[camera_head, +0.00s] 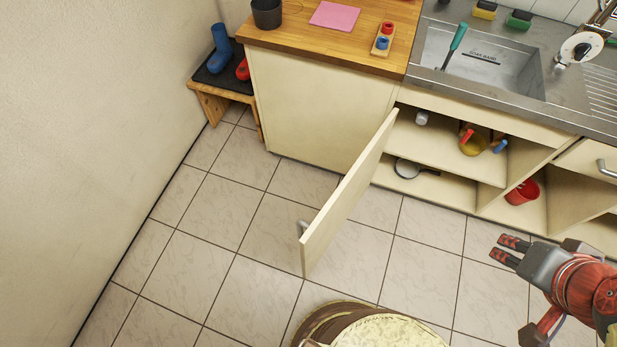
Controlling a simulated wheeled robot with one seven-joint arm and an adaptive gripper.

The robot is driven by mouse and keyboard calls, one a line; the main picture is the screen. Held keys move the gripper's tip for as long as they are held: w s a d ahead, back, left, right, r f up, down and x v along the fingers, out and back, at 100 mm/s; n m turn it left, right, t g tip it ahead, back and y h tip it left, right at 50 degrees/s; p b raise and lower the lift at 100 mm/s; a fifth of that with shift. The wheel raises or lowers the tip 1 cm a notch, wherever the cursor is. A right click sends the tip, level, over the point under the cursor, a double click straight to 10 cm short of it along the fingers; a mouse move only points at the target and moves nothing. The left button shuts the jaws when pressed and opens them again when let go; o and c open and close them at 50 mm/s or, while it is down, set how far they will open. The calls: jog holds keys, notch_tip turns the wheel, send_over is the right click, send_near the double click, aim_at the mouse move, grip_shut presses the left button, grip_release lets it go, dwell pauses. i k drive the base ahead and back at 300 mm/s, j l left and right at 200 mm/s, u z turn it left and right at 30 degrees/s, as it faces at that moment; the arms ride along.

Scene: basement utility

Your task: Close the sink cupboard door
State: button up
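The sink cupboard door (348,194) stands wide open, swung out from the cabinet over the tiled floor. Its hinge side is at the cabinet front on the left of the opening, and a metal handle (302,228) shows near its free edge on the left face. The open sink cupboard (450,150) shows its shelves. My gripper (504,250) is at the lower right, well apart from the door and to its right. Its two dark fingers with red marks point left and have a gap between them, with nothing held.
Above is the steel sink (482,62); left is a wooden counter (330,48). A bench (213,92) with boots stands by the wall. Floor between door and gripper is clear.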

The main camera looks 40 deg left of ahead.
aim_at(318, 235)
jog(key=k+j, duration=0.1)
jog(key=j, duration=0.85)
jog(key=k+j, duration=0.15)
jog(key=j, duration=0.3)
jog(key=k+j, duration=0.1)
jog(key=j, duration=0.4)
jog(key=k+l, duration=0.3)
